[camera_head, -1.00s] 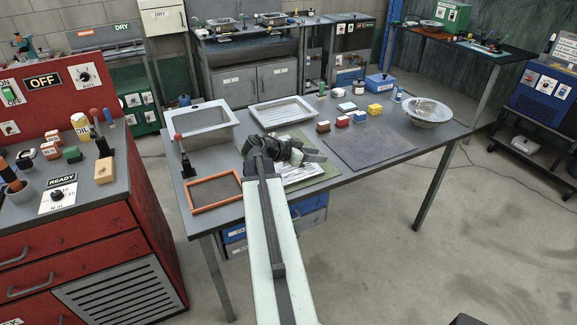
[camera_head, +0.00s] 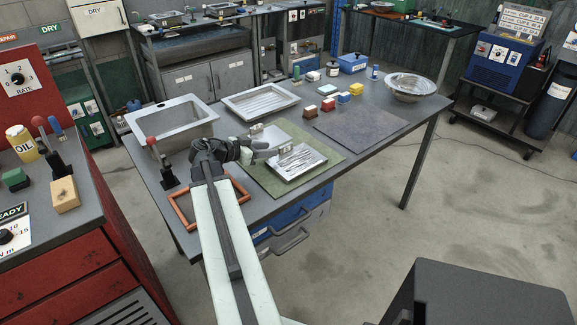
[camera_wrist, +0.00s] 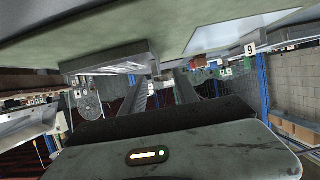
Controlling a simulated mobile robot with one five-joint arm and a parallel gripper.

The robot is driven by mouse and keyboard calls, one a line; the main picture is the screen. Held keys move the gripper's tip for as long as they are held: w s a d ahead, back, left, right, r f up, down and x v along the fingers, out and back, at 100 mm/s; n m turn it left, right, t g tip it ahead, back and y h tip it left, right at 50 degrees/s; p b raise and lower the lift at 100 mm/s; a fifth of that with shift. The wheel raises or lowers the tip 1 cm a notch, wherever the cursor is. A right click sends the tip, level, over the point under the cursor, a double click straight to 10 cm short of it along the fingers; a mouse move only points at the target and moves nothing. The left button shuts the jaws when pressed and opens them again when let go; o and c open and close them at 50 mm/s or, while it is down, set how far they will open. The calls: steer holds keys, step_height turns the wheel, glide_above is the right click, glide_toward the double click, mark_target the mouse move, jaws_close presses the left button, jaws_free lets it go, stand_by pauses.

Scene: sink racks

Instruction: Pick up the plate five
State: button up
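My gripper (camera_head: 262,148) is over the left part of the green mat (camera_head: 322,145), close to the left edge of a shallow metal tray (camera_head: 318,158) holding several thin pieces. In the wrist view my gripper (camera_wrist: 163,84) shows two dark fingers spread apart, with no held object clear between them. A small pale upright piece (camera_head: 257,128) stands just behind the gripper; I cannot read any mark on it. I cannot pick out a plate marked five. A tag with a 9 (camera_wrist: 250,49) shows in the wrist view.
An orange frame (camera_head: 182,215) and a red-knobbed lever (camera_head: 167,172) are left of my arm. A sink basin (camera_head: 172,128) and a ribbed tray (camera_head: 261,103) lie behind. Small coloured blocks (camera_head: 344,97) and a metal bowl (camera_head: 409,86) are farther right. The dark mat (camera_head: 362,132) is bare.

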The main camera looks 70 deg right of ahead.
mark_target(284, 146)
steer(key=x, duration=0.2)
steer(key=b+x, duration=0.1)
steer(key=x, duration=0.2)
steer(key=s+r+b+x, duration=0.1)
steer(key=x, duration=0.2)
jaws_close()
stand_by(1.5)
